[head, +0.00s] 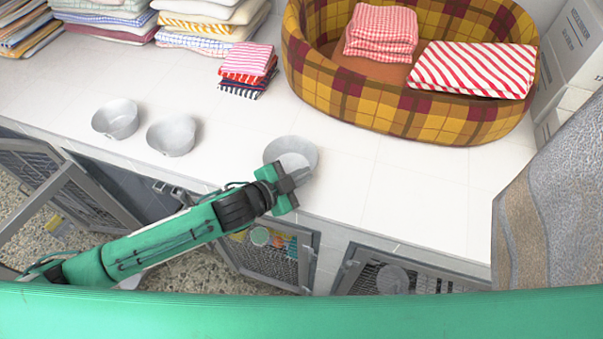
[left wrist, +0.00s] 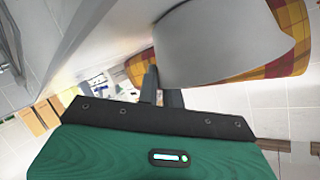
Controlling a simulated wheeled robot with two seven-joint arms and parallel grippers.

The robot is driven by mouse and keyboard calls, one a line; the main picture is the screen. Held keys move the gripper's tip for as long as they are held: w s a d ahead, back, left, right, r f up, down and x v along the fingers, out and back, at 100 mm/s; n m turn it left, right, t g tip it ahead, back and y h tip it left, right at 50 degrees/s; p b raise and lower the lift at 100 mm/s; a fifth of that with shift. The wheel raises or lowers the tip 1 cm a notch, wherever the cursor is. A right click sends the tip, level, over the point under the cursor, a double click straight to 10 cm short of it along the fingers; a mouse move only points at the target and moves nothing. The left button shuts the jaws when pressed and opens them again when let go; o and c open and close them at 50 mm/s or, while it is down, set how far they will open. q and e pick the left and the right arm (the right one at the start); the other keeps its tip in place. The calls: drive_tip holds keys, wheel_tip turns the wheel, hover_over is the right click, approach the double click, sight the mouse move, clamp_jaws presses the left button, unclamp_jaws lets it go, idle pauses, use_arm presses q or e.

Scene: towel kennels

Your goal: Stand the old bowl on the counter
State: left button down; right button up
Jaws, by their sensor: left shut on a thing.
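A grey metal bowl (head: 302,149) is at the tip of my left gripper (head: 288,178), over the front part of the white counter (head: 420,180). The fingers are shut on its near side. In the left wrist view the bowl (left wrist: 215,45) fills the upper middle, just beyond the fingers (left wrist: 161,84). I cannot tell whether its base touches the counter. Two similar grey bowls, one at far left (head: 115,119) and one beside it (head: 172,136), stand on the counter to the left. No mark shows which bowl is the old one. My right gripper is out of view.
A plaid pet bed (head: 400,115) with a folded red checked towel (head: 381,34) and a striped one (head: 473,69) stands at the back. Towel stacks (head: 207,25) line the back left. Kennel doors (head: 270,255) lie below the front edge. Counter right of the held bowl is clear.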

use_arm(q)
drive_tip(key=shift+f, duration=0.1)
drive_tip(key=c, duration=1.6)
unclamp_jaws()
drive_tip(key=shift+o, duration=0.2)
drive_tip(key=b+v, duration=0.3)
drive_tip(key=v, duration=0.9)
drive_tip(key=shift+b, duration=0.3)
drive_tip(key=shift+d, duration=0.1)
